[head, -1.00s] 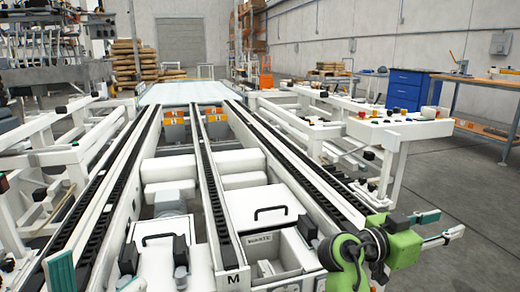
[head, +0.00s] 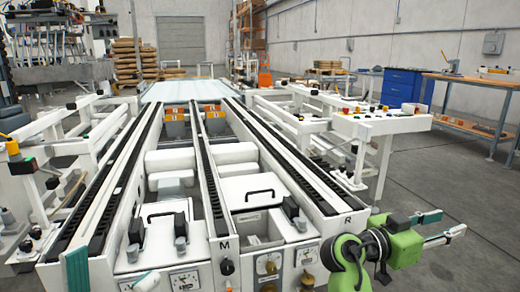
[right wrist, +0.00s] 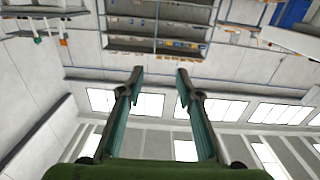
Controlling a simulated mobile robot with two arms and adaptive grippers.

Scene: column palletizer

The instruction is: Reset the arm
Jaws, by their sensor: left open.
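My left gripper (head: 111,276) shows only at the bottom left edge of the head view. Its two fingertips stand well apart with nothing visible between them, and the rest of that arm is out of view. My right gripper (head: 437,226) is at the lower right of the head view, on my green arm, with its fingers pointing right. In the right wrist view its two teal-lined fingers (right wrist: 159,73) are apart and empty, with walls, shelving and windows beyond them.
A white conveyor frame (head: 211,200) with black chain tracks fills the middle, running away from me. A side rail with buttons (head: 378,124) stands to the right. Blue drawers (head: 402,87) and a workbench (head: 470,84) are farther back. Grey floor (head: 440,180) is clear at the right.

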